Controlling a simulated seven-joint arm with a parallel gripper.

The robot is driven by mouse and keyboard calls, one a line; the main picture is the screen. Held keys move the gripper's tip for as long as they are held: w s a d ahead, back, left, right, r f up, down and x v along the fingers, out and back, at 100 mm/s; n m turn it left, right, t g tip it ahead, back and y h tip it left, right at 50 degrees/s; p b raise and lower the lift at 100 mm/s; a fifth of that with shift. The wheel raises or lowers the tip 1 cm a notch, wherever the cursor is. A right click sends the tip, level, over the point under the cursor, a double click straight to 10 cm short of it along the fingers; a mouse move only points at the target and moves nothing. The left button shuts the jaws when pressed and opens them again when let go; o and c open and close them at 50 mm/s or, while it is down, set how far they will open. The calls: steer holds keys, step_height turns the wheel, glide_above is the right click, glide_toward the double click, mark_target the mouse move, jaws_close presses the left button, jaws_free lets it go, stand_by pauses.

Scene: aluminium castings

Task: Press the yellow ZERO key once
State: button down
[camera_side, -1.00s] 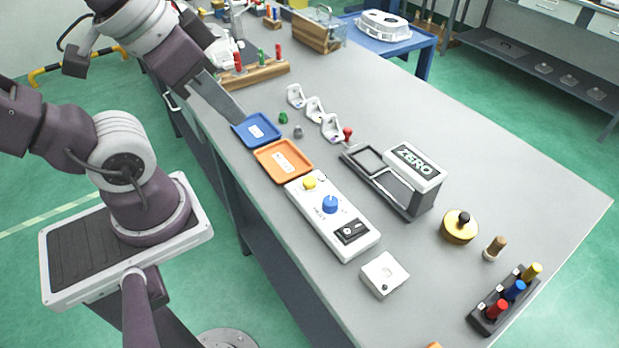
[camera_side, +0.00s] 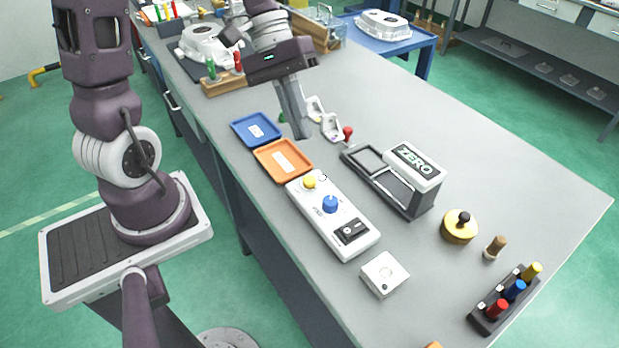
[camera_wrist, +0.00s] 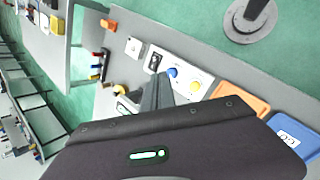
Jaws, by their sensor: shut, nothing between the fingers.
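The yellow key (camera_side: 309,182) is a round button at the far end of a white control panel (camera_side: 352,224), beyond a blue knob (camera_side: 330,204) and a black rocker switch (camera_side: 351,231). The yellow key also shows in the wrist view (camera_wrist: 195,87), beside the blue knob (camera_wrist: 172,73). My gripper (camera_side: 302,136) is shut and empty, its fingers pointing down above the bench near the orange tray, apart from the key. In the wrist view its fingers (camera_wrist: 157,92) cover part of the bench and panel edge. A grey device with a ZERO display (camera_side: 415,167) stands right of the panel.
An orange tray (camera_side: 304,175) and a blue tray (camera_side: 238,126) lie beyond the panel. White castings (camera_side: 333,128) stand close to my gripper. A white box (camera_side: 384,274), a brass weight (camera_side: 459,228) and a rack of coloured pegs (camera_side: 503,300) are nearer the front right.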

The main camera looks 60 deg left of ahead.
mark_target(307, 176)
steer(key=w+a+f+n+h, duration=0.2)
steer(key=w+a+f+n, duration=0.1)
steer(key=f, duration=0.1)
steer(key=shift+w+f+t+h, duration=0.2)
steer(key=shift+w+t+h, duration=0.05)
steer(key=shift+t+h, duration=0.15)
steer(key=shift+f, duration=4.4)
steer(key=shift+f, duration=0.1)
steer(key=shift+f, duration=0.3)
steer(key=shift+f, duration=0.45)
steer(key=shift+r, duration=0.9)
